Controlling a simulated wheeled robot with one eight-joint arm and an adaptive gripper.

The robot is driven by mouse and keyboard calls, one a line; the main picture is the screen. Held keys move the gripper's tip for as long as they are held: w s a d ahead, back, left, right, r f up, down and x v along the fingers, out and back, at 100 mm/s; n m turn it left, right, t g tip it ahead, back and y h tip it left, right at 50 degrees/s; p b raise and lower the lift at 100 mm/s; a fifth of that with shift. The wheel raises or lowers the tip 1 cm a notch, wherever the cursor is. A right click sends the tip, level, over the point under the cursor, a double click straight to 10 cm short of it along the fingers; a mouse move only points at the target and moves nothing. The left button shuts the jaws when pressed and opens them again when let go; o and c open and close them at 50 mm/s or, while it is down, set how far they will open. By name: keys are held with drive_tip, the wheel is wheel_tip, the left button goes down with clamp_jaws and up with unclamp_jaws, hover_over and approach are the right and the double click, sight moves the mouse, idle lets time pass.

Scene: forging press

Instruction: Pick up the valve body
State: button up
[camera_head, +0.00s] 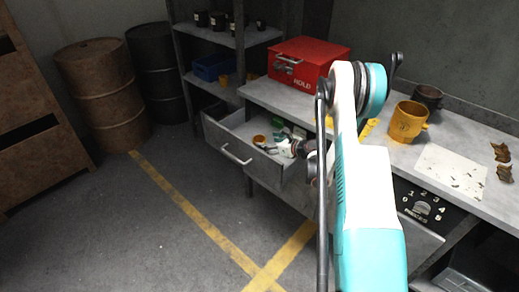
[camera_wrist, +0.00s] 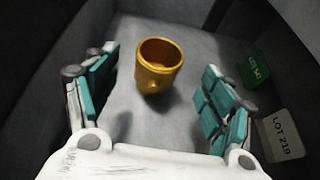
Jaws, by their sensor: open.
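A gold-yellow, hollow valve body (camera_wrist: 160,68) stands on the floor of the open drawer, its round opening facing up and a small boss on its near side. In the head view its orange rim (camera_head: 260,139) shows inside the drawer (camera_head: 238,152). My gripper (camera_wrist: 160,62) is open, with one finger on each side of the valve body in the wrist view and a gap on both sides. In the head view my gripper (camera_head: 279,147) is low in the drawer, to the right of the part. The arm hides part of the drawer.
A green tag (camera_wrist: 259,69) and a white "LOT 219" tag (camera_wrist: 281,135) are at the drawer's right side. On the bench are a red box (camera_head: 308,64), a larger yellow cylindrical part (camera_head: 407,122) and a dark cup (camera_head: 428,97). Drawer walls surround my gripper.

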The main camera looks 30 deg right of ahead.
sight(255, 139)
drive_tip(key=shift+b+x, duration=1.4)
drive_tip(key=shift+x, duration=1.9)
drive_tip(key=shift+r, duration=0.15)
drive_tip(key=c, duration=1.5)
